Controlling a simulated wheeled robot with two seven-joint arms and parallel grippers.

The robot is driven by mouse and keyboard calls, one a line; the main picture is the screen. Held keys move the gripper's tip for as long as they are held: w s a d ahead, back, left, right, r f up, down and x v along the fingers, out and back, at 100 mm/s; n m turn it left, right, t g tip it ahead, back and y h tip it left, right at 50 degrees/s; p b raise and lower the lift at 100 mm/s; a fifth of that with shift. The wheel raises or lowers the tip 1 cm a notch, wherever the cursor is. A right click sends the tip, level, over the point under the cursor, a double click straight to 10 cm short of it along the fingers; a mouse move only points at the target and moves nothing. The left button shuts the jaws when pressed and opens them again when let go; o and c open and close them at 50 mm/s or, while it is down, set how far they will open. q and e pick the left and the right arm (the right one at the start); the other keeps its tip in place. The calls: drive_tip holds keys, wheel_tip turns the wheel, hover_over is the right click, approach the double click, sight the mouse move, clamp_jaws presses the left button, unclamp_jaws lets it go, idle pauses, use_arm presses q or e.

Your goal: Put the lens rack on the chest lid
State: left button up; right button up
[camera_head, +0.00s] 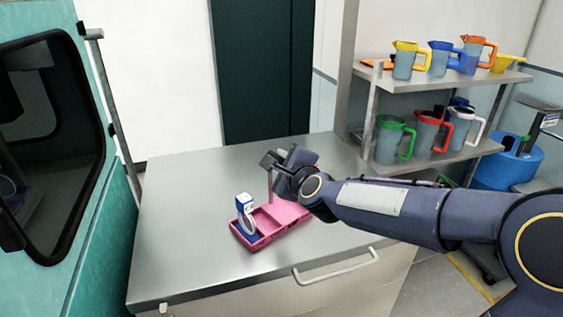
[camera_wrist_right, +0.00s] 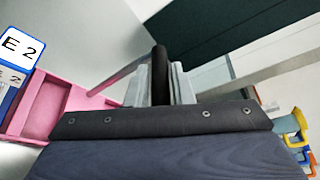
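The lens rack (camera_head: 262,239) is a pink open tray with an upright pink post, holding a blue-and-white box (camera_head: 244,211). It is over the grey metal chest lid (camera_head: 190,235), near its front edge; I cannot tell whether it rests on the lid or hangs just above it. My right gripper (camera_head: 272,161) is at the top of the post. In the right wrist view its grey fingers (camera_wrist_right: 160,82) close on a black bar at the end of the pink post, with the rack (camera_wrist_right: 45,108) to the left. My left gripper is not in view.
A front handle (camera_head: 338,268) sticks out below the lid's edge. The lid is clear left of and behind the rack. A shelf (camera_head: 437,160) with several coloured-handled jugs and a blue drum (camera_head: 508,165) stand at right. A teal machine (camera_head: 92,262) stands at left.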

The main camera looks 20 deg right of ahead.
drive_tip(key=o, duration=0.3)
drive_tip(key=shift+r, duration=0.15)
drive_tip(key=p+v, duration=0.2)
drive_tip(key=v, duration=1)
drive_tip(key=s+f+n+g, duration=0.3)
drive_tip(key=s+f+n, duration=0.1)
drive_tip(key=s+n, duration=0.3)
drive_tip(key=s+d+f+n+g+y, duration=0.1)
drive_tip(key=s+f+n+g, duration=0.2)
drive_tip(key=s+f+n, duration=0.2)
drive_tip(key=s+d+f+n+g+y, duration=0.1)
drive_tip(key=s+f+n+g, duration=0.3)
drive_tip(key=s+n, duration=0.5)
drive_tip(key=shift+s+f+n, duration=0.15)
drive_tip(key=shift+s+f, duration=0.2)
drive_tip(key=shift+s, duration=0.25)
drive_tip(key=shift+s+f+n, duration=0.15)
drive_tip(key=shift+s+f, duration=0.15)
drive_tip(key=shift+s, duration=0.35)
